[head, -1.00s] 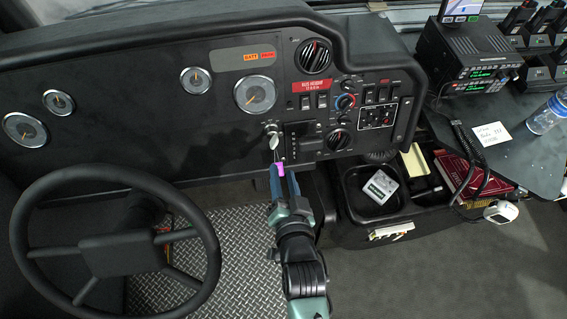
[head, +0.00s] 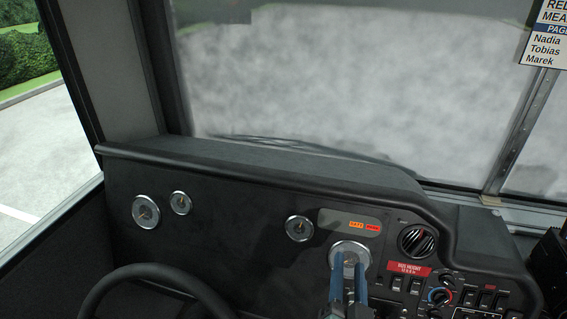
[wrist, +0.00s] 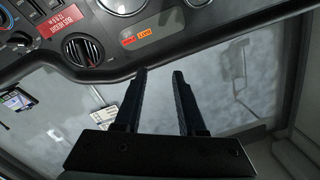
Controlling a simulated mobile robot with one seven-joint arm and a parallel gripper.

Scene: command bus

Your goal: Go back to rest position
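My gripper (head: 349,262) is in the lower middle of the head view, in front of the large round gauge (head: 349,246) on the dashboard. In the wrist view my gripper (wrist: 158,72) shows two dark fingers standing apart with a clear gap and nothing between them. It is open and empty. Beyond the fingertips in that view are the dashboard edge and the windshield. The key seen earlier is not visible now.
The steering wheel (head: 165,285) is at the lower left. The dashboard (head: 235,205) spans the middle below the windshield (head: 350,100). Knobs and switches (head: 440,297) are right of my gripper. A posted sheet (head: 548,35) is at upper right.

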